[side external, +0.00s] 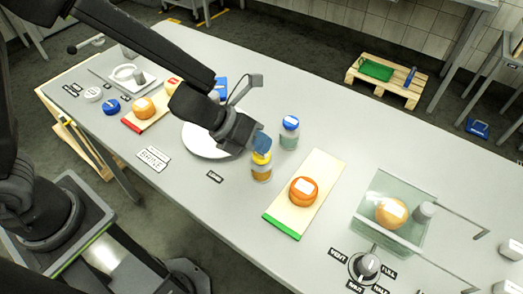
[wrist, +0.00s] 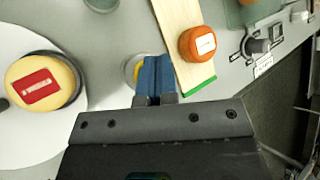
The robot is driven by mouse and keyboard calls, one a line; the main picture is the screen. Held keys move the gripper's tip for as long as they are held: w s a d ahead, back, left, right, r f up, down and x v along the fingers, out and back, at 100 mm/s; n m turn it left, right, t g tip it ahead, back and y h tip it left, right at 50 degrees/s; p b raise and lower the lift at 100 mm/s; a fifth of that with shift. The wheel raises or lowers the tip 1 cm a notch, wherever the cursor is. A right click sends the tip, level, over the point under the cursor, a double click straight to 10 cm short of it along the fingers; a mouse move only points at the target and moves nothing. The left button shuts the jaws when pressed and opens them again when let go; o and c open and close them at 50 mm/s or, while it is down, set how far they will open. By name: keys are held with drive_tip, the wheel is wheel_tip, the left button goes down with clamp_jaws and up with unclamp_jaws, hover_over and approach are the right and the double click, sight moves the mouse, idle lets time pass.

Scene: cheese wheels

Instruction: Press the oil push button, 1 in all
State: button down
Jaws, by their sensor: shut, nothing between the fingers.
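A clear bottle with a yellow top and amber contents (side external: 261,168) stands upright on the grey table. It may be the oil dispenser with its push button; I cannot read a label on it. My gripper (side external: 262,145) is shut and empty, its blue fingertips pointing down just above the yellow top. I cannot tell whether they touch it. In the wrist view the shut fingers (wrist: 155,68) cover most of the bottle, and only a yellow sliver (wrist: 137,70) and a pale rim show beside them.
A blue-capped bottle (side external: 290,132) stands close behind. To the right are a board with an orange cheese wheel (side external: 303,190), a glass-sided box (side external: 372,229) and a knob (side external: 367,264). A white plate (side external: 190,143) lies to the left; the wrist view shows a yellow cheese (wrist: 45,83) on it.

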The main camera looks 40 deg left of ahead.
drive_tip(key=shift+f, duration=0.6)
idle(0.6)
drive_tip(key=shift+r, duration=1.3)
drive_tip(key=shift+r, duration=0.15)
drive_tip(key=shift+r, duration=2.4)
